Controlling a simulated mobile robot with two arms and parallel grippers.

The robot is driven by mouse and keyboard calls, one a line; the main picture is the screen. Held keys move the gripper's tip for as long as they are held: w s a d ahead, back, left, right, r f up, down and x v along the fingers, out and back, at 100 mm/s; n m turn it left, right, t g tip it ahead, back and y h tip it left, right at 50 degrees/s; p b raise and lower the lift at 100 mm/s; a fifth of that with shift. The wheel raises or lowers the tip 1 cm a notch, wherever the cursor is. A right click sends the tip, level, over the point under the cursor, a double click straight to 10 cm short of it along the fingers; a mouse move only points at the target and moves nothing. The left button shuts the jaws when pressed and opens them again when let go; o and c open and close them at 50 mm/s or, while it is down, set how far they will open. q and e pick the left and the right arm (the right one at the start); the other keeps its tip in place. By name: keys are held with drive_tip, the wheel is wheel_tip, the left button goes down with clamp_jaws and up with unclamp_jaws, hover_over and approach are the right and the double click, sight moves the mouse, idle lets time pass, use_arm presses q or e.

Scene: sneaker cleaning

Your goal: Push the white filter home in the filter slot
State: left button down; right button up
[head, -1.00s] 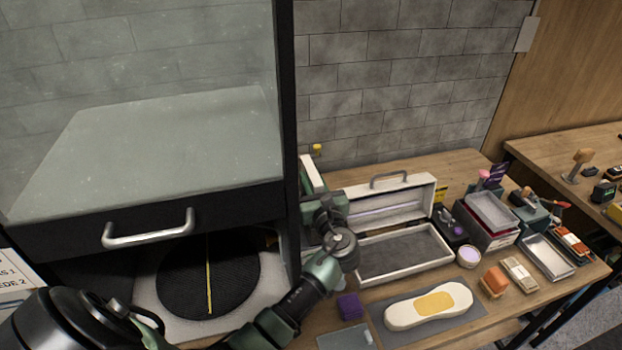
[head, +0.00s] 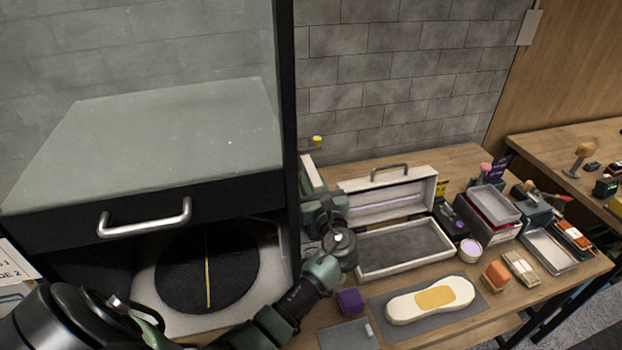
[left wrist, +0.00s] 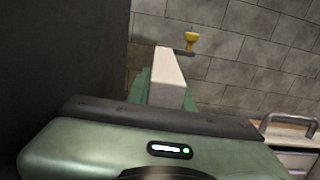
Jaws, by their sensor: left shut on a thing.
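The white filter (head: 311,173) is a pale upright slab beside the right-hand dark post of the cabinet. It also shows in the left wrist view (left wrist: 167,72), standing beyond the green gripper body with green parts on both sides. My left gripper (head: 310,195) is shut on the filter and close against the post. Its fingertips are mostly hidden behind its own body and wrist. The filter slot cannot be made out; the post and gripper cover that area. I cannot tell how deep the filter sits. My right gripper is not in view.
The cabinet's dark post (head: 288,100) stands close left of the gripper. A yellow knob (head: 317,142) is near the wall behind. An open white case (head: 405,262) lies just right on the wooden bench. A purple block (head: 349,301) and shoe (head: 430,300) lie in front.

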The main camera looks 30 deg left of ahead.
use_arm(q)
drive_tip(key=shift+f+b, duration=0.55)
drive_tip(key=shift+f, duration=0.3)
drive_tip(key=c, duration=1.2)
unclamp_jaws()
drive_tip(key=shift+o, duration=0.2)
drive_tip(key=b+v, duration=0.2)
drive_tip(key=v, duration=0.4)
drive_tip(key=shift+s+d+f, duration=0.1)
drive_tip(key=shift+s+d, duration=0.15)
drive_tip(key=shift+d, duration=0.05)
drive_tip(key=shift+s+d, duration=0.35)
drive_tip(key=shift+d, duration=0.05)
